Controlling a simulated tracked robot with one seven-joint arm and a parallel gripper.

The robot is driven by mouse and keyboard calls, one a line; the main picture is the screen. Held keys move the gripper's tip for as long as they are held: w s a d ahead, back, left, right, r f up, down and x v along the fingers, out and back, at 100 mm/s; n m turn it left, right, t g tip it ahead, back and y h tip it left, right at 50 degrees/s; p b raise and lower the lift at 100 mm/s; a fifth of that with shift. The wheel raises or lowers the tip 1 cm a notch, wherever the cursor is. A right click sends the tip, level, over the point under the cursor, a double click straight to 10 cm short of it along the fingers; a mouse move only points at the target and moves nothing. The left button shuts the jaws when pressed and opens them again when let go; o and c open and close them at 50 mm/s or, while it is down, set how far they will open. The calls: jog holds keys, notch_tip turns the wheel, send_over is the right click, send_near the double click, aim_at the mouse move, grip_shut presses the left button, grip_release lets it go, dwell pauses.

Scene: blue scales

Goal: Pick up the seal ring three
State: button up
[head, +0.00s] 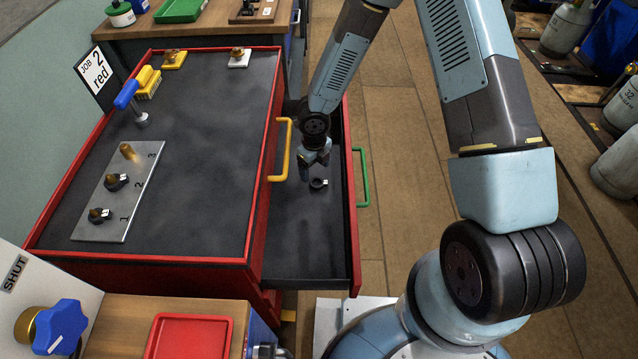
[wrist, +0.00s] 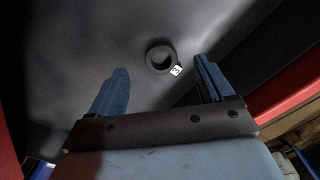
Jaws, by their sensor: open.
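The seal ring three (head: 318,183) is a small black ring lying on the dark floor of the open drawer (head: 300,245). In the wrist view the ring (wrist: 160,57) lies flat, with a white tag marked 3 at its edge. My gripper (head: 314,168) is inside the drawer area, just behind the ring in the head view. In the wrist view my gripper (wrist: 158,85) is open, with its two blue fingers apart and nothing between them. The ring shows beyond the fingertips, between their lines. The exact height of the fingers above the ring is hard to tell.
A metal plate (head: 100,225) on the red-edged cabinet top has posts numbered 1 to 3. Posts 1 and 2 carry black rings; post 3 is bare. A yellow handle (head: 283,150) and a green drawer handle (head: 362,177) flank the drawer. Red drawer walls stand close to my gripper.

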aim_at(316, 184)
jog(key=shift+s+d+f, duration=0.1)
jog(key=shift+f, duration=1.2)
jog(key=shift+d+f, duration=0.1)
jog(key=shift+f, duration=1.15)
jog(key=shift+c, duration=0.3)
jog(key=c, duration=1.1)
